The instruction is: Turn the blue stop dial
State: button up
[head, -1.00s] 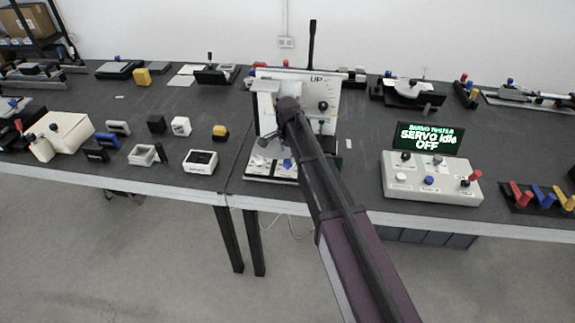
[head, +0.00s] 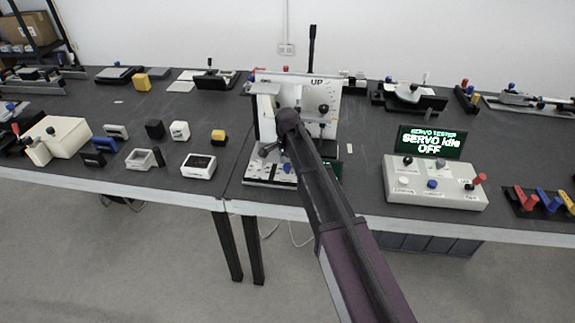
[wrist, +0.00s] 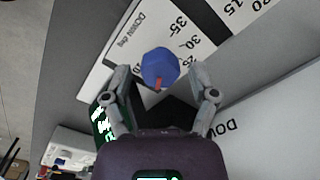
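The blue stop dial (wrist: 160,68) is a faceted blue knob with a red pointer mark. In the wrist view it sits on a white scale plate (wrist: 140,32) marked "DOWN deg" with printed numbers. My gripper (wrist: 158,82) is open, with its two fingers spread either side of the dial's near side; I cannot tell if they touch it. In the head view a small blue knob (head: 287,168) shows low on the white apparatus (head: 318,100) labelled "UP". My arm hides part of the apparatus there, and the gripper is hard to make out.
A control box (head: 430,185) with a display reading "SERVO idle OFF" stands to the right. Red, blue and yellow levers (head: 540,200) lie beyond it. Small blocks and a white device (head: 198,166) lie to the left. The front table edge is close below the apparatus.

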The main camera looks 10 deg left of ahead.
jog(key=c, duration=0.7)
jog(key=shift+c, duration=0.2)
